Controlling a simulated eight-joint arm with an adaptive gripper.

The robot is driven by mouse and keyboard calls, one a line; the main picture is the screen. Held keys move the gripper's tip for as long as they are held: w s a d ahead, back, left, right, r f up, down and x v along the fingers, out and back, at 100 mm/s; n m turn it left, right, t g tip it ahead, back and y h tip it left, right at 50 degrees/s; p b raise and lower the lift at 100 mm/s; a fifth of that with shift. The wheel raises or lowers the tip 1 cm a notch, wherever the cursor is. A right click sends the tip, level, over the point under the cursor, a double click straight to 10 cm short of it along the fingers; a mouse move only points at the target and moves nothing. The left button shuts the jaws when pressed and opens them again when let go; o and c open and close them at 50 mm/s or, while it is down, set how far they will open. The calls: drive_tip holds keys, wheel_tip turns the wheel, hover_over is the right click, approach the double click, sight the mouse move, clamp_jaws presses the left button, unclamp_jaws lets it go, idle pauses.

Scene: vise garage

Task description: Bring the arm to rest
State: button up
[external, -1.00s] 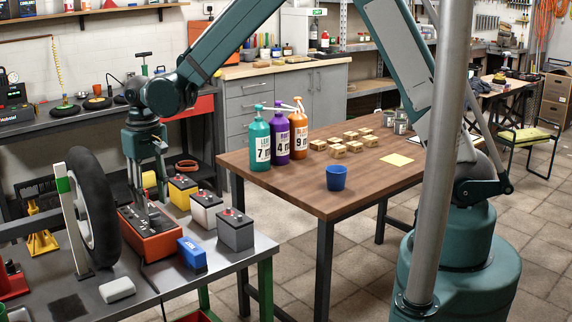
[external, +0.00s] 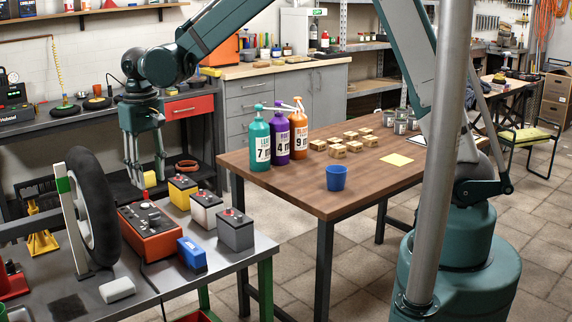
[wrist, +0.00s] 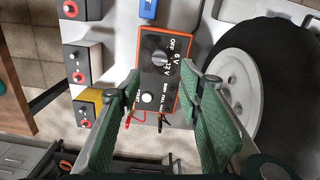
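My gripper (external: 137,186) hangs pointing down above the back edge of the grey workbench (external: 95,300), just behind the orange battery charger (external: 150,232). In the wrist view its two green-padded fingers (wrist: 168,98) are spread apart with nothing held between them. The charger also shows in the wrist view (wrist: 160,72), beyond the fingertips, with a knob and a switch on its dark panel. Red and black clips lie at its near end.
Yellow (external: 183,192), white (external: 206,211) and grey (external: 236,230) batteries stand right of the charger, with a blue box (external: 192,253) in front. A wheel (external: 92,205) stands close on the left. A wooden table (external: 290,190) holds bottles, blocks and a blue cup.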

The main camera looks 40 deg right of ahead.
drive_tip(key=s+d+r+t, duration=0.1)
drive_tip(key=s+d+r, duration=0.2)
drive_tip(key=d+r, duration=0.35)
drive_tip(key=s+d+r+t+y, duration=0.1)
drive_tip(key=s+d+r, duration=0.15)
drive_tip(key=d, duration=0.75)
drive_tip(key=s+d+r+t, duration=0.1)
drive_tip(key=s+d+r, duration=0.2)
drive_tip(key=d+r, duration=0.4)
drive_tip(key=s+d+f+m+t+h, duration=0.1)
drive_tip(key=s+d+t, duration=0.3)
drive_tip(key=s+d, duration=1.3)
drive_tip(key=shift+d+f, duration=0.35)
drive_tip(key=shift+d, duration=0.75)
